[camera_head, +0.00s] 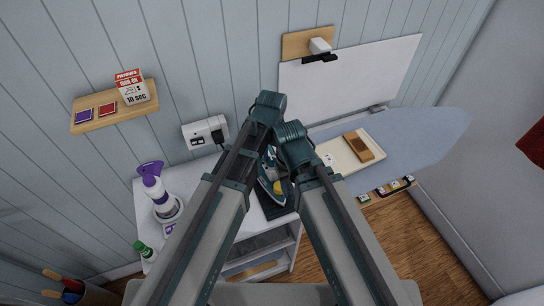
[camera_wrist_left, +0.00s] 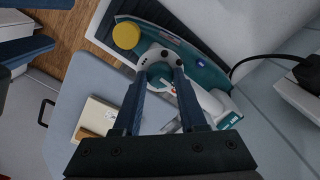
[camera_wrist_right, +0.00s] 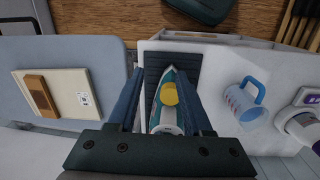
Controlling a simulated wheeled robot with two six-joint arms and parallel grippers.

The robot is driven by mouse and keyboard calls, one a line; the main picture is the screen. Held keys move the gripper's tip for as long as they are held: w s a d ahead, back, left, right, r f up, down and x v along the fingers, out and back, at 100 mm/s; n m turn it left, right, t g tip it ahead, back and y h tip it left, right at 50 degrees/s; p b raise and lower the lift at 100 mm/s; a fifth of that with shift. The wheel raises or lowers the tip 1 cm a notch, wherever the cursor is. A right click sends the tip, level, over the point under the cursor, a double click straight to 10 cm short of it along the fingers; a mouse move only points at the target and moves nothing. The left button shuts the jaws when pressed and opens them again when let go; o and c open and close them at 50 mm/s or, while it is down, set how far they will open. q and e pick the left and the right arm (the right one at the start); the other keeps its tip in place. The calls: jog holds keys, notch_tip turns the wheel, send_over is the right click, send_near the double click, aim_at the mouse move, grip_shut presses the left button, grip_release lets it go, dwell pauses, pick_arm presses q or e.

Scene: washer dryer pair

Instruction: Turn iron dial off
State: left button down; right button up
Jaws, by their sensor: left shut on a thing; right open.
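The teal and white iron (camera_head: 268,196) lies on a dark ridged rest (camera_wrist_right: 153,62) on the white cabinet top. Its round yellow dial (camera_wrist_left: 126,36) shows in the left wrist view, and also in the right wrist view (camera_wrist_right: 170,93). My left gripper (camera_wrist_left: 160,73) is shut on the white handle part of the iron, with the dial just beyond its left finger in that view. My right gripper (camera_wrist_right: 159,82) is open, its fingers to either side of the iron in the right wrist view; I cannot tell whether they touch it. My arms hide part of the iron in the head view.
A blue measuring cup (camera_wrist_right: 244,100) and a purple-topped spray bottle (camera_head: 152,178) stand on the cabinet. The blue ironing board (camera_head: 425,130) is beside it, with a cream block and brown brush (camera_head: 358,146) on it. A wall outlet (camera_head: 205,132) is behind.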

aim_at(272, 160)
pick_arm(q)
jog(key=shift+n, duration=0.3)
dwell(0.4)
jog(key=shift+c, duration=2.2)
grip_release()
jog(key=shift+r, duration=0.15)
notch_tip(272, 160, up, 14)
jog(key=p, duration=1.4)
jog(key=shift+f, duration=0.25)
